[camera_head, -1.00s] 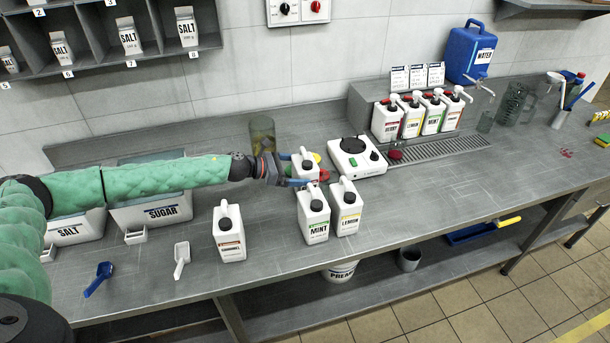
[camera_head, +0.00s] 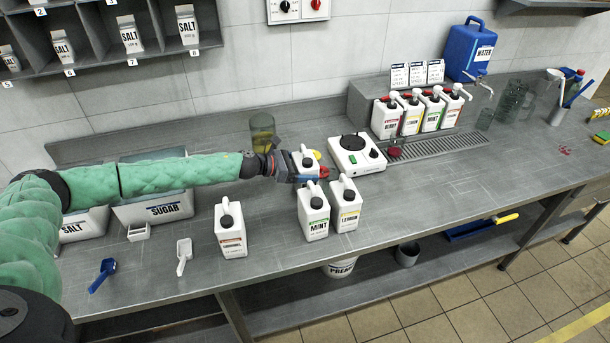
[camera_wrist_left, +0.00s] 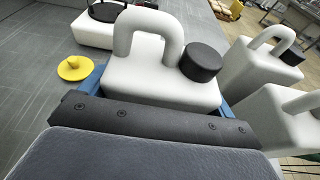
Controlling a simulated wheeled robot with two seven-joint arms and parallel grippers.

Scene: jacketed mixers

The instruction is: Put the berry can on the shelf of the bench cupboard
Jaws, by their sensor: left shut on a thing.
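A white can with a black cap and loop handle (camera_head: 306,158) is between the jaws of my left gripper (camera_head: 308,178), behind the mint can (camera_head: 313,213). The gripper is shut on it. The can's label is mostly hidden, so I cannot read whether it is the berry can. In the left wrist view its handle and cap (camera_wrist_left: 165,75) rise upright above the dark gripper body. I cannot tell whether its base touches the bench. My right gripper is not in view. I cannot make out the bench cupboard's shelf in these frames.
The lemon can (camera_head: 345,205) and caramel can (camera_head: 230,230) stand near the front edge. A white hotplate (camera_head: 357,155) is just right of the held can, and a glass jar (camera_head: 262,132) stands behind. A yellow lidded piece (camera_wrist_left: 74,68) lies close by.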

